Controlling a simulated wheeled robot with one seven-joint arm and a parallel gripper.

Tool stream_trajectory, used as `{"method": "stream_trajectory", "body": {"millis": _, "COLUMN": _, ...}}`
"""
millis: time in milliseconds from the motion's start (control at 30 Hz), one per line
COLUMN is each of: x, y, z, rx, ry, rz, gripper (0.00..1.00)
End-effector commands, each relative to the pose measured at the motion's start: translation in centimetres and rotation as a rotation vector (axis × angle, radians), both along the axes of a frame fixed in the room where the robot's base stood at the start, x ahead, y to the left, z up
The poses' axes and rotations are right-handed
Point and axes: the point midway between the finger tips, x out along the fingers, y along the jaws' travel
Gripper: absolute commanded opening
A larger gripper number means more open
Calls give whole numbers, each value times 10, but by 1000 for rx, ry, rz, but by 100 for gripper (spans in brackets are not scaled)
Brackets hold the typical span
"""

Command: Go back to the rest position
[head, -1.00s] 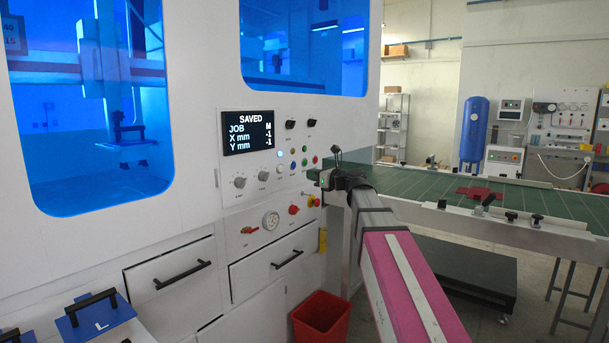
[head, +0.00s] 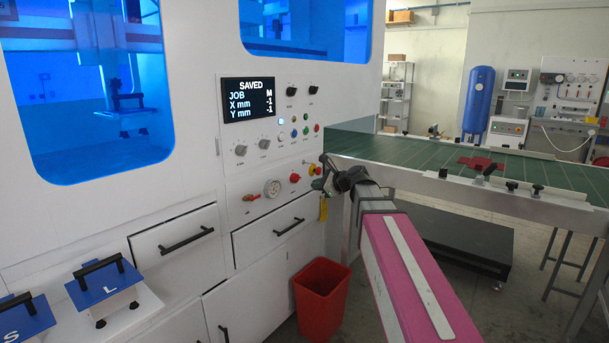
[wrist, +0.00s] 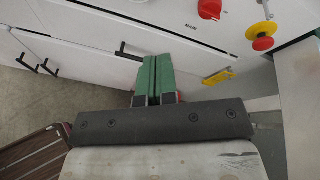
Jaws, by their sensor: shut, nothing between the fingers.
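My gripper (head: 322,182) is at the end of my pink and grey arm, in front of the right end of the white machine (head: 200,180). In the wrist view the green fingers of my gripper (wrist: 157,80) are together with nothing between them. They point toward the machine's front, below a red knob (wrist: 209,9) and a red and yellow button (wrist: 262,38). The control panel display (head: 249,99) reads SAVED, JOB M, X mm -1, Y mm -1.
A red bin (head: 321,297) stands on the floor below my arm. A green conveyor (head: 410,160) with a red piece (head: 480,163) runs to the right. Blue plates marked L (head: 104,284) and S (head: 20,327) are at the lower left. Drawers have black handles.

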Motion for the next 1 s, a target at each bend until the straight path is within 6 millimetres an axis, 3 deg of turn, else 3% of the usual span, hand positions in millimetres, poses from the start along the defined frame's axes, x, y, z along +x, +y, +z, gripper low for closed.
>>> {"method": "stream_trajectory", "body": {"millis": 33, "x": -13, "y": -4, "z": -31, "rx": -108, "ry": -22, "rz": 38, "gripper": 0}}
{"method": "stream_trajectory", "body": {"millis": 200, "x": -52, "y": -24, "z": -124, "rx": -487, "ry": -111, "rz": 234, "gripper": 0}}
{"method": "stream_trajectory", "body": {"millis": 500, "x": -141, "y": -75, "z": -258, "rx": -1036, "ry": -210, "rz": 766, "gripper": 0}}
{"method": "stream_trajectory", "body": {"millis": 600, "x": -174, "y": -95, "z": -291, "rx": -1163, "ry": -230, "rz": 981, "gripper": 0}}
{"method": "stream_trajectory", "body": {"millis": 733, "x": -208, "y": -116, "z": -321, "rx": -1268, "ry": -246, "rz": 1228, "gripper": 0}}
{"method": "stream_trajectory", "body": {"millis": 833, "x": -225, "y": -128, "z": -334, "rx": -1307, "ry": -253, "rz": 1363, "gripper": 0}}
{"method": "stream_trajectory", "body": {"millis": 1000, "x": -235, "y": -136, "z": -341, "rx": -1331, "ry": -259, "rz": 1461, "gripper": 0}}
